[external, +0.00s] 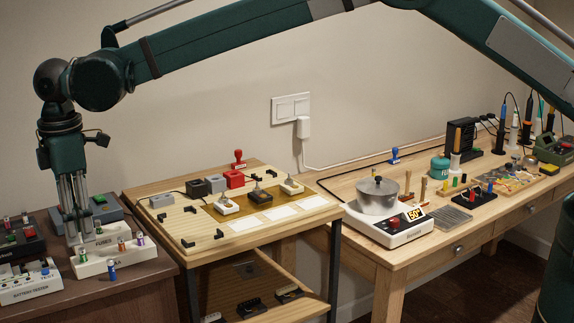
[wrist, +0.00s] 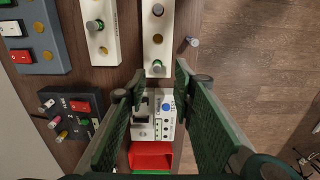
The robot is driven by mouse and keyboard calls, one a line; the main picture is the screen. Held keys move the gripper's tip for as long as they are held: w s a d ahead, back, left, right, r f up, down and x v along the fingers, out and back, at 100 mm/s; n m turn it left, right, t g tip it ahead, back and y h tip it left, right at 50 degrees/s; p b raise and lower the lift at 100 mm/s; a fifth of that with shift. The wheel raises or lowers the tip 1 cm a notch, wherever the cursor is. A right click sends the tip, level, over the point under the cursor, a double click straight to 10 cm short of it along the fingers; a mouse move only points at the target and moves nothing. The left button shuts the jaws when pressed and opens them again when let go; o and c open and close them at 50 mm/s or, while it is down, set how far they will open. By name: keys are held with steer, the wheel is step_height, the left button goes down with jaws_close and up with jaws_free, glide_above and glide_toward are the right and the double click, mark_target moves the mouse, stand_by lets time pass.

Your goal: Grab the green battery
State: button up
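My gripper (wrist: 160,80) points down with its two green fingers spread apart and nothing between them. Small cylinders with green parts show at several places, so which is the green battery is unclear. Other green-ended cylinders stand in the white trays: one at the top (wrist: 96,25), another (wrist: 157,66) just beyond my fingertips.
A white battery tester (wrist: 166,130) with a red bin (wrist: 150,158) lies below and between my fingers. A loose cylinder (wrist: 192,41) stands right of the trays, near the bench edge. A wooden table (external: 165,190) stands alongside.

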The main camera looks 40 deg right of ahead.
mark_target(81, 248)
steer(key=shift+f, duration=0.2)
steer(key=shift+w+f, duration=0.15)
steer(key=shift+f, duration=1.1)
steer(key=shift+w+f, duration=0.1)
steer(key=shift+f, duration=1.1)
jaws_close()
